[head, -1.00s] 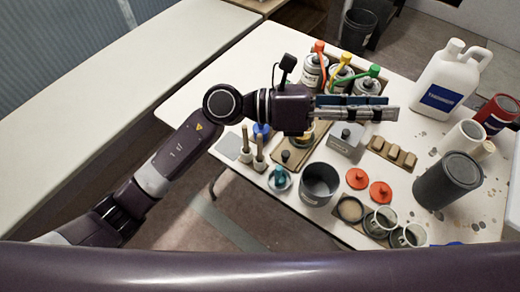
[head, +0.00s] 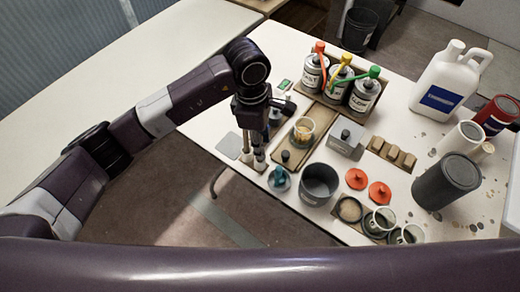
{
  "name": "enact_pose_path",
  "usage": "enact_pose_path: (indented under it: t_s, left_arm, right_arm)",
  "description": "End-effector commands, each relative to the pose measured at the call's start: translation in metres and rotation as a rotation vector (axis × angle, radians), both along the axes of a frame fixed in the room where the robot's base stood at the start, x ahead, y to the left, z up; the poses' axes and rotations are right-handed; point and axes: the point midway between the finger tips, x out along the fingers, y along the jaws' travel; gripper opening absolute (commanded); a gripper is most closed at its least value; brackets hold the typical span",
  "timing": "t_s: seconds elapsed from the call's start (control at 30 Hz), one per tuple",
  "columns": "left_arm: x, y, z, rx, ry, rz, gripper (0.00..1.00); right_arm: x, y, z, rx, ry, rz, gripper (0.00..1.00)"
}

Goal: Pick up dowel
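My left gripper (head: 256,130) points down at the near left of the table, right over two upright wooden dowels in small white holders. The dowel on the left (head: 247,145) shows only a short stretch above its holder (head: 247,157). The other holder (head: 260,164) stands close beside it, and its dowel is mostly covered by the gripper. The fingers are dark and small here, so I cannot tell whether they are apart or touching a dowel. My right gripper is not in view.
A grey pot (head: 319,184) and a teal-knobbed item (head: 279,179) stand just right of the holders. Bottles with red, yellow and green spouts (head: 338,84) stand behind. A white jug (head: 446,82) is at far right. A grey square (head: 230,146) lies left.

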Motion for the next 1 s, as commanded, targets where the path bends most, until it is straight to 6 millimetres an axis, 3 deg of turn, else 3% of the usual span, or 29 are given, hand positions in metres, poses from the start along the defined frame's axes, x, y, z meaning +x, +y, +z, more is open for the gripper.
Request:
enact_pose_path:
  t_s: [0.13, 0.3, 0.57, 0.87, 1.0]
  left_arm:
    - [0.002, 0.002, -0.019, 0.000, 0.007, 0.003, 0.31]
    - [0.003, 0.000, -0.042, -0.001, 0.004, 0.002, 0.31]
    - [0.004, -0.001, -0.047, -0.003, 0.001, 0.001, 0.31]
    - [0.004, 0.000, -0.046, -0.003, 0.001, 0.002, 0.00]
    - [0.004, 0.000, -0.046, -0.003, 0.001, 0.002, 0.00]
  right_arm:
    - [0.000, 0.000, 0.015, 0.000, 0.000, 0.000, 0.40]
    - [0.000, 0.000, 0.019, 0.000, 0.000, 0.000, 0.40]
    - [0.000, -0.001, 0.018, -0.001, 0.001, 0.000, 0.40]
    - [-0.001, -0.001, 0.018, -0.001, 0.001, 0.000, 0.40]
    - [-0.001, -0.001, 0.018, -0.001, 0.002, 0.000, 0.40]
